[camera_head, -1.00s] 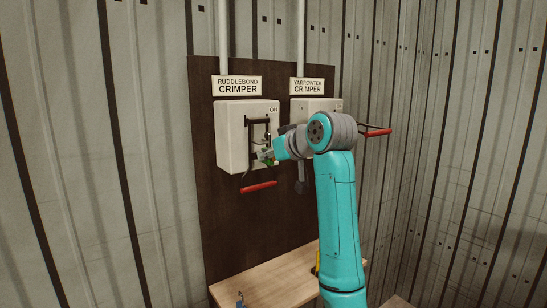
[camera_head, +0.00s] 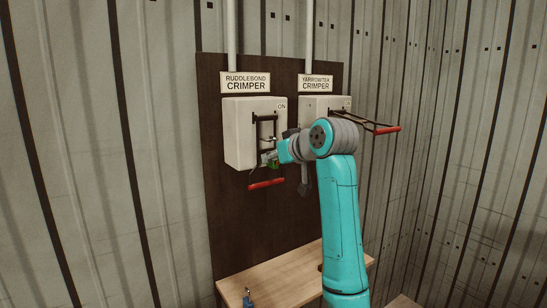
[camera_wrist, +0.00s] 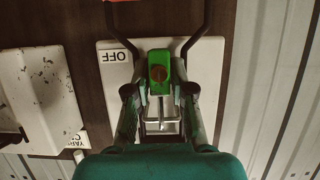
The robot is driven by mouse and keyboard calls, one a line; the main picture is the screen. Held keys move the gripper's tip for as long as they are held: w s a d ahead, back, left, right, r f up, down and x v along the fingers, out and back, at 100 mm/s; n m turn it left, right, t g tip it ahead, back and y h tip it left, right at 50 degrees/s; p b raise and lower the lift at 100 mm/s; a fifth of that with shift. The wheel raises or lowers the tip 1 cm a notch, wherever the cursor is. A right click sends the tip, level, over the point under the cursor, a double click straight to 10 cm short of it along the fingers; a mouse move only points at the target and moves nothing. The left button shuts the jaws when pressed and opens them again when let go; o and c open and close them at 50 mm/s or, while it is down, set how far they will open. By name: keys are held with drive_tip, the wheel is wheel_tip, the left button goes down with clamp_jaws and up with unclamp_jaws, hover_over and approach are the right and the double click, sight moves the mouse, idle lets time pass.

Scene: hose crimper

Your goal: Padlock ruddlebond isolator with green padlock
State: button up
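The ruddlebond isolator is a white box (camera_head: 240,140) on the dark board, under the RUDDLEBOND CRIMPER sign. Its black-armed handle with a red grip (camera_head: 266,184) hangs low. My gripper (camera_head: 272,161) is in front of the box's lower front, above the red grip. In the wrist view my gripper (camera_wrist: 159,85) is shut on the green padlock (camera_wrist: 159,66), one finger on each side. The padlock's silver shackle (camera_wrist: 159,108) lies over the isolator's front, near metal parts. Whether it passes through a hole there cannot be told. The OFF label (camera_wrist: 121,56) shows upside down.
The yarrowtek isolator (camera_head: 315,103) is close on the right, its red-gripped handle (camera_head: 386,130) sticking out; my arm partly covers it. A wooden shelf (camera_head: 275,275) below carries a small blue item (camera_head: 248,299). Corrugated walls surround the board.

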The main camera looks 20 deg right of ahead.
drive_tip(key=shift+o, duration=1.3)
drive_tip(key=shift+s, duration=0.1)
